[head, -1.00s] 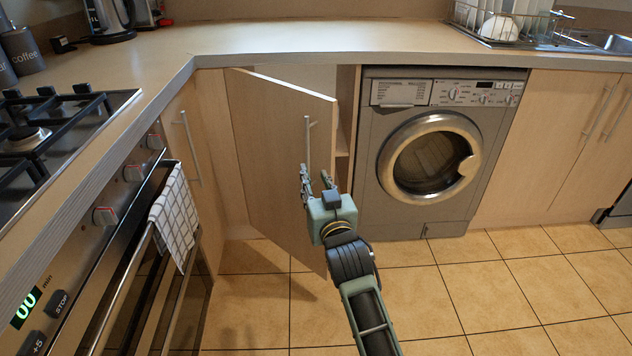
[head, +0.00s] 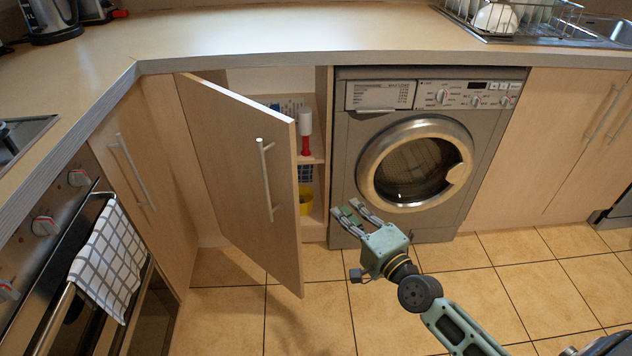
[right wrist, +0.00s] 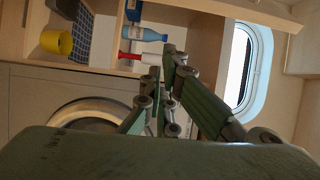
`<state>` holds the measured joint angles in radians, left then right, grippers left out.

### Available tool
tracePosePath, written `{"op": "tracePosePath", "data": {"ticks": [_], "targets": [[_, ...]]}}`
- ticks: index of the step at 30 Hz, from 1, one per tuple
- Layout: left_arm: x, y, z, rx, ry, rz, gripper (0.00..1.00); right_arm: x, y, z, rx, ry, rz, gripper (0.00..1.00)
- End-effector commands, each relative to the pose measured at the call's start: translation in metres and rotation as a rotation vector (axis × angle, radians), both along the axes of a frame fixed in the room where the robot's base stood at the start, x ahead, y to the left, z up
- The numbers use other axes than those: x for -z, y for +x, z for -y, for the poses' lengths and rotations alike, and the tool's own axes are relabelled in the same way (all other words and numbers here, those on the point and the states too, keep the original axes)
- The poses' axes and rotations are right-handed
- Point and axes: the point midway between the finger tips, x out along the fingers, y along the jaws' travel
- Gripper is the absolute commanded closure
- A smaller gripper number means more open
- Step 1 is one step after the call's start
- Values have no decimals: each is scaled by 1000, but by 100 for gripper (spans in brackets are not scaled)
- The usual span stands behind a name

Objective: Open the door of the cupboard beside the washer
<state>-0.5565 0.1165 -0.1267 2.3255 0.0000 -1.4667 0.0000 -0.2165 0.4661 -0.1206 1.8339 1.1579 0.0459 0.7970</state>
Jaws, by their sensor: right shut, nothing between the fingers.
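The cupboard door (head: 225,150) beside the washer is wooden, hinged on its left and standing partly open, swung out into the room. Its bar handle (head: 265,180) is on the outer face near the free edge. The open cupboard (head: 322,150) shows shelves with items inside. The grey washer (head: 390,215) is just right of it. My right gripper (head: 352,213) is shut and empty, in front of the washer's lower left, right of the door's free edge and apart from the handle. In the right wrist view its fingers (right wrist: 166,62) point toward the cupboard inside.
Inside the cupboard are a yellow container (right wrist: 56,41), a blue bottle (right wrist: 146,34) and a red-and-white item (head: 305,130). An oven with a checked towel (head: 110,262) stands left. Tiled floor (head: 300,325) is clear in front. A worktop (head: 300,35) runs above.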

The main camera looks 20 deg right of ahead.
Motion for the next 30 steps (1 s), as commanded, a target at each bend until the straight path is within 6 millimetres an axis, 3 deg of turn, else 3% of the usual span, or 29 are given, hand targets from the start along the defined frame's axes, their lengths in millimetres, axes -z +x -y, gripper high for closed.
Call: {"op": "tracePosePath", "data": {"ticks": [4, 8, 14, 21, 30], "targets": [[1, 0, 0, 0, 0, -1, 60, 1, 1, 4, 4, 41, -12, 100], [2, 0, 0, 0, 0, -1, 60, 0, 16, 1, 6, 43, -9, 100], [1, 0, 0, 0, 0, 0, 60, 0, 53, -6, 4, 41, -9, 100], [-14, -4, -1, -1, -1, 8, 60, 1, 100, -16, 4, 40, -9, 100], [26, 3, 1, 2, 1, -18, 60, 0, 80, -42, 3, 40, -13, 100]]}}
